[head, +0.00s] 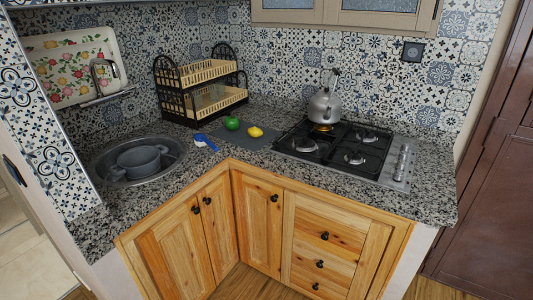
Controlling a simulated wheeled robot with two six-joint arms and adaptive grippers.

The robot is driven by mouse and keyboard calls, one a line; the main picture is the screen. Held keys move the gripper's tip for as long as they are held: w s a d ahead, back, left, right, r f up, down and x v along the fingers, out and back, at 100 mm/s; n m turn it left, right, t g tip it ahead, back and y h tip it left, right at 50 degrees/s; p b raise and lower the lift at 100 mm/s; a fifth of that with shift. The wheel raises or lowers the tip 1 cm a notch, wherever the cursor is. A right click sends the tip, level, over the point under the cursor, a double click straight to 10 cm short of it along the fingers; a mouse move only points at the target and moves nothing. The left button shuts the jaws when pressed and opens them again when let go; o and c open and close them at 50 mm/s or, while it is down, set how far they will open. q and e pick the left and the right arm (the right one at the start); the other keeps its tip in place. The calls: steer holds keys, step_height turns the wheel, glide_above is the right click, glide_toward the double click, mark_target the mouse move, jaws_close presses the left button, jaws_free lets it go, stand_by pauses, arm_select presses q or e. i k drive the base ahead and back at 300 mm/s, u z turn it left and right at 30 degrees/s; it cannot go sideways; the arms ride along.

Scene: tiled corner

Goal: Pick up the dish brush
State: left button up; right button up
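The dish brush (205,142) is blue with a white part. It lies on the speckled granite counter (190,187), just right of the round sink (107,172) and left of a dark grey mat. Nothing covers it. Neither of my grippers shows in the head view.
A grey pot (139,162) sits in the sink. A green fruit (232,123) and a lemon (255,132) are on the dark mat (231,138). A dish rack (203,82) stands behind. A kettle (324,105) is on the gas hob (374,153). The counter's front left is clear.

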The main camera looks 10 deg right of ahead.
mark_target(201, 139)
steer(key=z, duration=1.25)
steer(key=i, duration=1.3)
steer(key=u, duration=0.1)
